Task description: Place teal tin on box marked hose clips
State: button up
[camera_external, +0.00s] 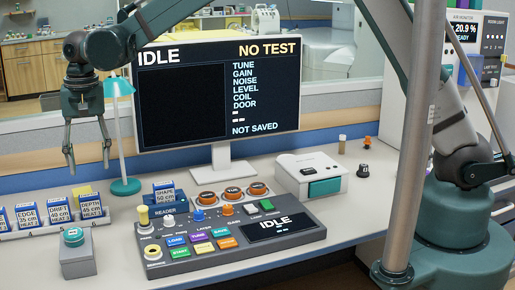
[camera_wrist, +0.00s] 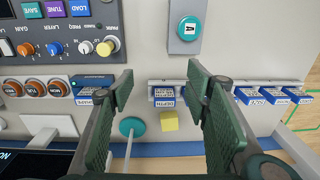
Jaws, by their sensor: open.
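No box marked hose clips and no thing plainly a teal tin show in either view. A round teal cap (camera_external: 73,236) sits on a small grey block (camera_external: 78,262) at the front left of the desk; the cap also shows at the top of the wrist view (camera_wrist: 188,28). My gripper (camera_external: 88,160) is open and empty, raised above the left side of the desk near the teal lamp. In the wrist view its two fingers (camera_wrist: 162,92) stand apart, with the desk and a rack of cards below them.
Blue-labelled cards marked EDGE, DRIFT and DEPTH stand in a white rack (camera_external: 45,231). A SHAPE card (camera_external: 165,193) stands at the console (camera_external: 225,243). A teal lamp (camera_external: 124,187), a monitor (camera_external: 220,85) and a white box with a teal front (camera_external: 310,175) stand behind. A grey pole (camera_external: 412,150) rises in front.

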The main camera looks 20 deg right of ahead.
jog(key=w+d+r+t, duration=0.1)
jog(key=w+d+r, duration=0.35)
jog(key=d, duration=0.85)
jog(key=w+d+r+t+y, duration=0.1)
jog(key=d+r, duration=0.6)
jog(key=d, duration=0.7)
jog(key=w+d+r, duration=0.3)
jog(key=d+r, duration=0.2)
jog(key=d, duration=0.8)
jog(key=s+d+f+t, duration=0.1)
jog(key=s+d, duration=0.5)
jog(key=d, duration=0.6)
jog(key=s+d+f+t+h, duration=0.1)
jog(key=s+d, duration=0.5)
jog(key=d, duration=0.6)
jog(key=s+d+f+t, duration=0.1)
jog(key=s+d+t, duration=0.1)
jog(key=s+d, duration=0.5)
jog(key=d, duration=0.5)
jog(key=shift+d+f+t+h, duration=0.15)
jog(key=shift+t+h, duration=0.15)
jog(key=shift+t, duration=0.1)
